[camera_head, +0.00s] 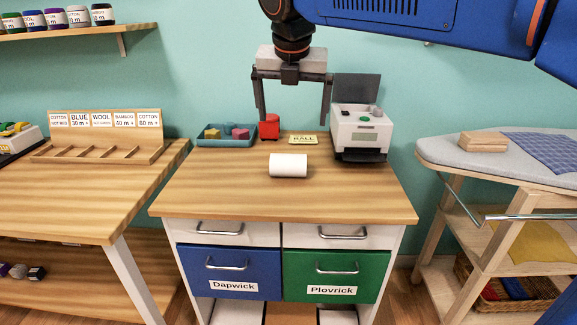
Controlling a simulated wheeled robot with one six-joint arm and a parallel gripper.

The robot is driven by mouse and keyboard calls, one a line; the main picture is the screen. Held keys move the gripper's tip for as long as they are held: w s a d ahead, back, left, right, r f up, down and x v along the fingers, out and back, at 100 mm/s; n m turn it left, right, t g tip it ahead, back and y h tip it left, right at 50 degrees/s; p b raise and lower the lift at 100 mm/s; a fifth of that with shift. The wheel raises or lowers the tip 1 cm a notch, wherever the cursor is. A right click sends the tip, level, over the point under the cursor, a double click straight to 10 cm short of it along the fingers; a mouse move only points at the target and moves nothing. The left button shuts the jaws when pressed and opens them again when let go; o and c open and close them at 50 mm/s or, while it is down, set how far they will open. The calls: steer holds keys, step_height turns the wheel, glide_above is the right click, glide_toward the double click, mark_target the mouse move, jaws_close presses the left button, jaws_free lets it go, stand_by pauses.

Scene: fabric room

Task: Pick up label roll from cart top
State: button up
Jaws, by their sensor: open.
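The label roll (288,165) is a white cylinder lying on its side near the middle of the wooden cart top (220,197). My gripper (292,119) points down above the back of the cart top, with its two fingers spread wide and nothing between them. In the picture the fingertips are above the roll. How far they are from it in depth I cannot tell.
A white label printer (359,135) stands right of the roll. A blue tray (227,141) with small blocks, a red object (269,126) and a yellow card (303,140) are at the back. The cart's front is clear. An ironing board (450,150) stands right.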

steer(key=a, duration=0.1)
steer(key=n, duration=0.1)
glide_toward(288, 156)
steer(key=x, duration=0.6)
steer(key=shift+w+f, duration=0.1)
steer(key=shift+w, duration=0.3)
steer(key=shift+s+x, duration=0.2)
steer(key=shift+x, duration=1.1)
steer(key=shift+s+x, duration=0.2)
steer(key=shift+x, duration=1.05)
steer(key=shift+f, duration=0.2)
steer(key=c, duration=1.2)
